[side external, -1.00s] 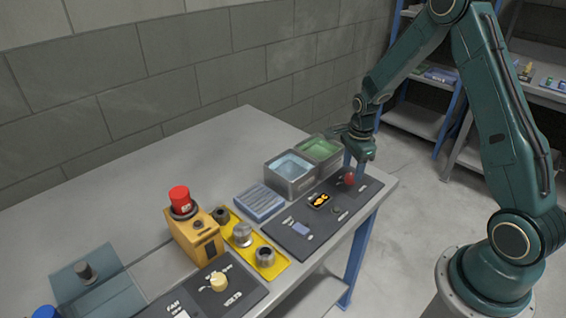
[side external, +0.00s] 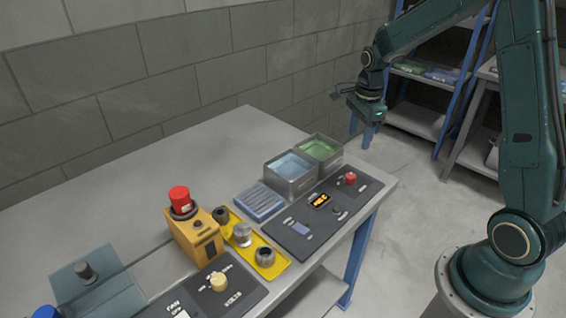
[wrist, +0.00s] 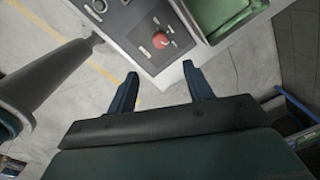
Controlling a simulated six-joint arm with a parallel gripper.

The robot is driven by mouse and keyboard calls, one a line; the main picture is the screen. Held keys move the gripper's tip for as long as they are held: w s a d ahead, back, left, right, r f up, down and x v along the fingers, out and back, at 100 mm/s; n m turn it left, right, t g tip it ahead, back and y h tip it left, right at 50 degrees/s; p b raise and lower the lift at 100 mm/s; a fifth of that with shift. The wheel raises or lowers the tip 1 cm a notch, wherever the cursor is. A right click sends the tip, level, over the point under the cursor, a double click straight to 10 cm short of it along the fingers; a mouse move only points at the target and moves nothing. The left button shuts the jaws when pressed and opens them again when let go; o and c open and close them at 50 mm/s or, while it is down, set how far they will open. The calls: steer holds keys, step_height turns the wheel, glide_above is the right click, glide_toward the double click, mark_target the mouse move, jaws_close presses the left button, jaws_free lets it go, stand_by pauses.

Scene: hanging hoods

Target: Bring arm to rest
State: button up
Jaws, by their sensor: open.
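My gripper (side external: 362,100) hangs in the air beyond the far right corner of the bench, above and apart from the bins and the control panel. In the wrist view its two fingers (wrist: 158,92) are spread apart with nothing between them. Beyond the fingertips lies the dark panel (wrist: 128,18) with a red knob (wrist: 160,40). In the side view this panel (side external: 275,232) lies flat on the bench (side external: 130,170), with the red knob (side external: 350,178) near its right end.
A bin with blue contents (side external: 290,180) and a bin with green contents (side external: 319,150) stand behind the panel. An orange box with a red top (side external: 192,235) and a yellow tray (side external: 270,270) stand further left. Shelves (side external: 415,115) are behind my arm. The rear bench top is clear.

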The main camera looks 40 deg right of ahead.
steer(key=s+a+r+n+t, duration=0.3)
steer(key=s+a+r+n, duration=1.05)
steer(key=r+n, duration=0.2)
steer(key=s+a+n+t, duration=0.2)
steer(key=s+n, duration=0.6)
steer(key=shift+a, duration=0.3)
